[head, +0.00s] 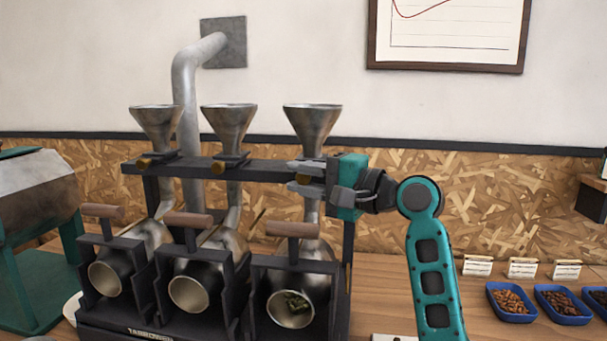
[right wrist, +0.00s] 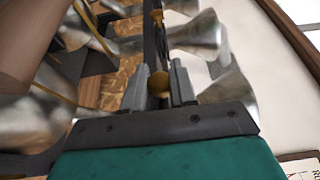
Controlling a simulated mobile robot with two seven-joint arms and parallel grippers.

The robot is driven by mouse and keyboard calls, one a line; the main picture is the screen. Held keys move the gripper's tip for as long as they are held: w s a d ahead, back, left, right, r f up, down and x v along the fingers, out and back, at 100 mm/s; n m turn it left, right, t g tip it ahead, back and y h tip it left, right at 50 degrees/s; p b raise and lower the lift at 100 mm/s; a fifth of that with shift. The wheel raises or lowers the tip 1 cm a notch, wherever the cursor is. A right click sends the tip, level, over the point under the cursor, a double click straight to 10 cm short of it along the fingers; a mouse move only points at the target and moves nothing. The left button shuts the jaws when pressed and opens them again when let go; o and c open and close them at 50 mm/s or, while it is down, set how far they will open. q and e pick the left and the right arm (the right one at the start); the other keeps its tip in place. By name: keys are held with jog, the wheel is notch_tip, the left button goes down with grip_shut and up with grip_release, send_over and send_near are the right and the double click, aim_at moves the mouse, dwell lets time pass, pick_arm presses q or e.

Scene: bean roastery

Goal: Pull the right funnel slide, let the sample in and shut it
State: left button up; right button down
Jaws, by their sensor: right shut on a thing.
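The right funnel (head: 312,122) is a metal cone on the dark rack bar. My right gripper (head: 297,176) is just below it, reaching in from the right. In the right wrist view its two fingers (right wrist: 159,88) are closed around a round brass knob (right wrist: 158,82), the knob of the right funnel's slide. The gripper hides the slide plate in the head view, so I cannot tell how far out it is. My left gripper is not in view.
The left funnel (head: 157,122) and middle funnel (head: 229,120) stand on the same bar (head: 270,169), with brass knobs in front. Wooden drum handles (head: 290,230) stick up below. Blue trays (head: 511,302) of beans and small cards lie at the right.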

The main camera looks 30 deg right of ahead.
jog(key=c, duration=1)
grip_release()
jog(key=shift+o, duration=0.2)
jog(key=b+v, duration=0.1)
jog(key=v, duration=1.2)
jog(key=shift+w, duration=0.1)
